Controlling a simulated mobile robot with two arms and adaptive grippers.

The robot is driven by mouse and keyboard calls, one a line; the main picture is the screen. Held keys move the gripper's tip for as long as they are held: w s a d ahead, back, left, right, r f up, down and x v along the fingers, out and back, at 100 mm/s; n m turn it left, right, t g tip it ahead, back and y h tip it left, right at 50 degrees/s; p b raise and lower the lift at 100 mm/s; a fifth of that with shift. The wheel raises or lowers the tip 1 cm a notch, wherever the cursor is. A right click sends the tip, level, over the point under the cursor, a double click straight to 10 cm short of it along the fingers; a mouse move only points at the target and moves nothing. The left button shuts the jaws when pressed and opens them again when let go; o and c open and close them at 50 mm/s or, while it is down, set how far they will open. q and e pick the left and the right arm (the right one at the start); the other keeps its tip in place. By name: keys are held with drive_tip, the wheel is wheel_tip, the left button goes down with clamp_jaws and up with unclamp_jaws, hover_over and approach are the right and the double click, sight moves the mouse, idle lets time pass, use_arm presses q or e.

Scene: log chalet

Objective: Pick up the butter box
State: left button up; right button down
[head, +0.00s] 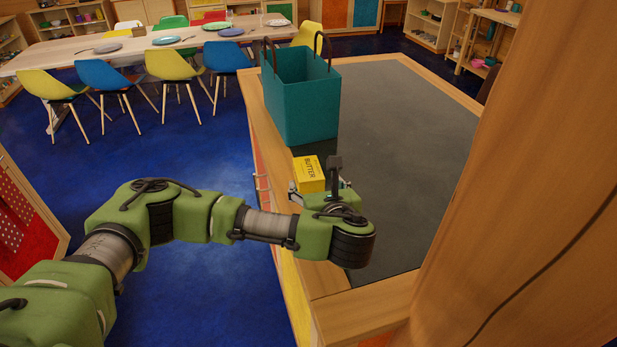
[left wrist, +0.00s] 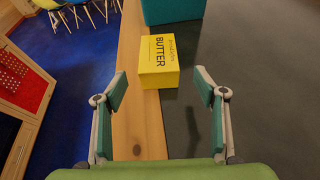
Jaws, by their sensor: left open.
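The yellow butter box (head: 309,173) sits on the counter near its left edge, partly over the wooden border. In the left wrist view the butter box (left wrist: 158,62) lies ahead, roughly centred between my open fingers and just beyond their tips. My left gripper (head: 318,193) is open and empty, reaching over the counter edge close to the box; its fingers also show in the left wrist view (left wrist: 160,90). In the head view the gripper hides the near part of the box. My right gripper is not in view.
A teal bag (head: 301,100) with brown handles stands on the counter just behind the box. The dark counter top (head: 410,130) is clear to the right. A wooden post (head: 540,190) rises at the right. A dining table (head: 140,45) with chairs stands far back.

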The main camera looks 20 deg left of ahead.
sight(310, 175)
use_arm(q)
drive_tip(key=x, duration=0.3)
drive_tip(key=shift+a, duration=0.1)
drive_tip(key=shift+w+a+p, duration=0.4)
drive_tip(key=shift+w+p, duration=0.25)
drive_tip(key=shift+p, duration=0.1)
drive_tip(key=p+x, duration=0.1)
drive_tip(key=x, duration=0.2)
drive_tip(key=shift+w+a, duration=0.15)
drive_tip(key=shift+w, duration=0.05)
drive_tip(key=shift+w+a+f, duration=0.15)
drive_tip(key=shift+w+f, duration=0.05)
drive_tip(key=shift+w, duration=0.05)
drive_tip(key=shift+f, duration=0.1)
drive_tip(key=c, duration=1.4)
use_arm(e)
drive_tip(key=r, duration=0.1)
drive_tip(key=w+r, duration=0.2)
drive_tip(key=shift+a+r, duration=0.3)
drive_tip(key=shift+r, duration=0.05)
